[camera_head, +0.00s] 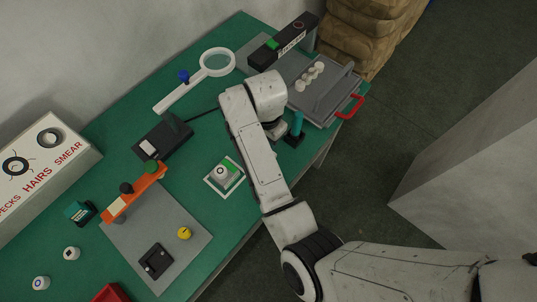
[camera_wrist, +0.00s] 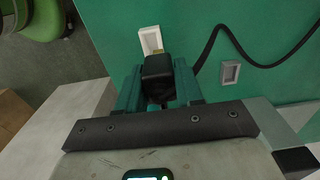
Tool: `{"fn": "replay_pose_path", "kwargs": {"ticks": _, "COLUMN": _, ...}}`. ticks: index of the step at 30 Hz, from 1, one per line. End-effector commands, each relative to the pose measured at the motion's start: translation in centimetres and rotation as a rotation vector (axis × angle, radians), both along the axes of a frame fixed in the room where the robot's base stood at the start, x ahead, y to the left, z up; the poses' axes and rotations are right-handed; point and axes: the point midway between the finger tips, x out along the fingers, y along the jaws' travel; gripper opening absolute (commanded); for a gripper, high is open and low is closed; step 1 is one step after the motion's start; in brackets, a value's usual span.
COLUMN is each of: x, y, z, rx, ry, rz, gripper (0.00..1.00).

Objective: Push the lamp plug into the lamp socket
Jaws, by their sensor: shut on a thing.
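My gripper (camera_wrist: 158,90) is shut on the black lamp plug (camera_wrist: 157,68), with a teal finger on either side of it. A little brass-coloured metal shows at the plug's far end. The white lamp socket (camera_wrist: 150,40) lies just beyond, on the green bench top. The plug's tip overlaps the socket's near end in the picture; whether they touch I cannot tell. The black cable (camera_wrist: 240,45) curves away to the right.
A second, grey socket (camera_wrist: 230,72) sits right of the plug. The bench's front edge is close.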

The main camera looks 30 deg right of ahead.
Motion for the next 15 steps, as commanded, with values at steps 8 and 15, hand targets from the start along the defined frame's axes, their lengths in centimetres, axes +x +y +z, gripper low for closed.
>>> {"fn": "replay_pose_path", "kwargs": {"ticks": 8, "x": -1.2, "y": 0.3, "z": -2.3, "rx": 0.000, "ry": 0.000, "rz": 0.000, "gripper": 0.00}}
{"fn": "replay_pose_path", "kwargs": {"ticks": 15, "x": -1.2, "y": 0.3, "z": -2.9, "rx": 0.000, "ry": -0.001, "rz": 0.000, "gripper": 0.00}}
